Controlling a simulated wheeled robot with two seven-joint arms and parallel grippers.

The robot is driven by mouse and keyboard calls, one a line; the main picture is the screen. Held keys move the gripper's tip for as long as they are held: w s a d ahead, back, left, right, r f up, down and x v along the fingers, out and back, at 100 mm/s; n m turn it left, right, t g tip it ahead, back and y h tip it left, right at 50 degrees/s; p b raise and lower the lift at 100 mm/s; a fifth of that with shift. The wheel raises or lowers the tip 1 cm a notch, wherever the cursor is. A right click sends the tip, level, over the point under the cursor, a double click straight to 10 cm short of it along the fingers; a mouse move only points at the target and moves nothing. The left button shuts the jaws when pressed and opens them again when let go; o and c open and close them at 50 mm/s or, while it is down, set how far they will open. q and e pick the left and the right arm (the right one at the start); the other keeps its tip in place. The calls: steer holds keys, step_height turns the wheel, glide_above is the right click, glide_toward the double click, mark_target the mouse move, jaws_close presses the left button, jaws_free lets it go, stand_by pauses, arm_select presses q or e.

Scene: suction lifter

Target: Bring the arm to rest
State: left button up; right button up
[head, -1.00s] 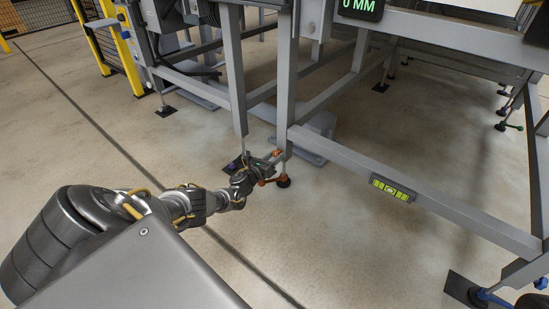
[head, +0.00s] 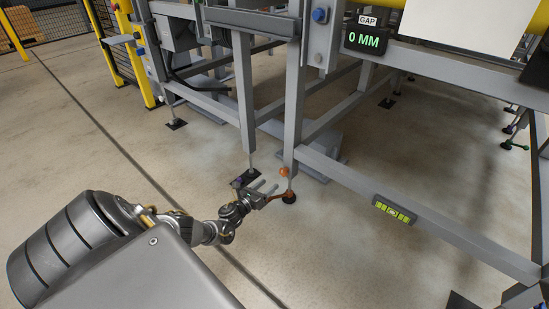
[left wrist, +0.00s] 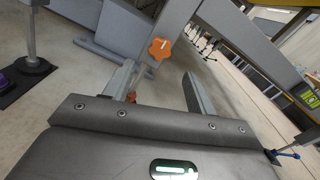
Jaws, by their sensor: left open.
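My left gripper (head: 268,187) is in the head view, low beside the foot of a grey frame leg. Its two fingers are apart with nothing between them. In the left wrist view the open fingers (left wrist: 160,70) point toward the leg. An orange star knob (left wrist: 160,48) marked 1 shows just beyond them, on or by the leg. In the head view an orange knob (head: 284,172) and an orange lever (head: 288,194) sit at the leg's lower end, close to the fingertips. Whether the gripper touches the lever is too small to tell. My right gripper is in neither view.
The grey steel frame (head: 420,222) fills the right side, with a green level (head: 394,209) on its low rail. A gap display (head: 367,40) reads 0 MM. A yellow guard post (head: 135,55) stands at the back left. The floor on the left is clear.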

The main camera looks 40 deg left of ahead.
arm_select(q)
steer(key=shift+s, duration=0.95)
